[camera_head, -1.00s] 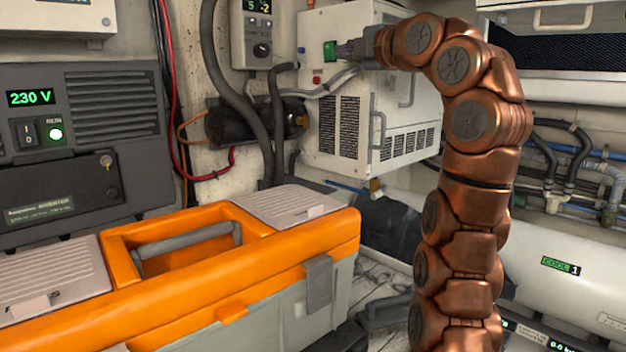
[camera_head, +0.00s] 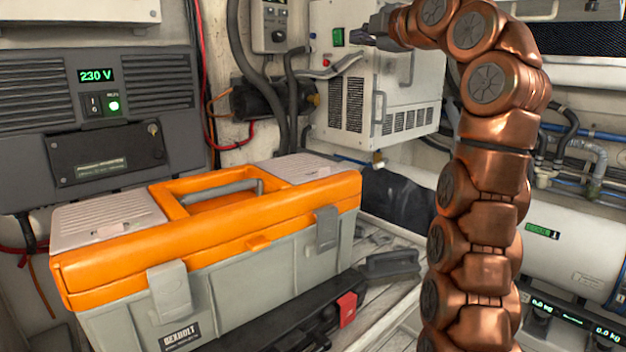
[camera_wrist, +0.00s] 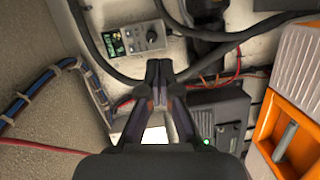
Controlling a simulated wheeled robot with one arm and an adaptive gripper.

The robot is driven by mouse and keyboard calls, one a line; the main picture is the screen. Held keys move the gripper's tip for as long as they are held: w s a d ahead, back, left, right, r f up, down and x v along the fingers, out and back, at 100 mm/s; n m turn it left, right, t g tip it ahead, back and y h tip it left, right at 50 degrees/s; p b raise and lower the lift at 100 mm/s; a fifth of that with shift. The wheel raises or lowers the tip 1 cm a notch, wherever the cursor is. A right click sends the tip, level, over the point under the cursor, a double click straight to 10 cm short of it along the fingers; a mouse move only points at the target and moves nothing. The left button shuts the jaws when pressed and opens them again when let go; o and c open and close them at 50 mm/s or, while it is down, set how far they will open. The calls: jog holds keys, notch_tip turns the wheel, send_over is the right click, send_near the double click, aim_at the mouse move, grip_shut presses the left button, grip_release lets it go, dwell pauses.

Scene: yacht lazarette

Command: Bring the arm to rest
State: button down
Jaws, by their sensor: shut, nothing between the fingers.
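My copper-coloured arm rises on the right of the head view and bends over to the left at its top. My gripper (camera_head: 368,38) is at its end, in front of the white cabinet with vents and a green switch (camera_head: 338,37). The gripper looks empty. In the wrist view my gripper (camera_wrist: 159,66) is seen from behind, its dark fingers together with nothing between them. Whether it touches the cabinet is not clear, but it appears apart from it.
An orange and grey toolbox (camera_head: 215,240) stands at the lower left, below the 230 V unit (camera_head: 100,130). A small control box (camera_wrist: 137,38) and cables are on the wall. A white tank (camera_head: 575,255) lies at right. A dark tool (camera_head: 390,263) lies on the floor.

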jog(key=s+f+m+g+h+p, duration=0.1)
jog(key=s+f+m+g+h, duration=0.25)
jog(key=f, duration=0.55)
jog(key=s+d+f+m+g+p, duration=0.1)
jog(key=s+f+m+g, duration=0.2)
jog(key=s+f+m, duration=0.4)
jog(key=s+f+m+g+h+p, duration=0.1)
jog(key=s+f+m+g, duration=0.25)
jog(key=f, duration=0.65)
jog(key=s+d+f+m+g+h, duration=0.1)
jog(key=s+d+f+m+g, duration=0.1)
jog(key=s+f, duration=0.6)
jog(key=s+d+f+m+g+h+p, duration=0.1)
jog(key=s+d+f+m+g, duration=0.1)
jog(key=s+f, duration=0.6)
jog(key=s+d+f+m+g+h, duration=0.2)
jog(key=s+f, duration=0.6)
jog(key=s, duration=1.1)
jog(key=shift+s+d+f+m+g+p, duration=0.3)
jog(key=shift+d+m+g, duration=0.2)
jog(key=shift+d+m, duration=0.55)
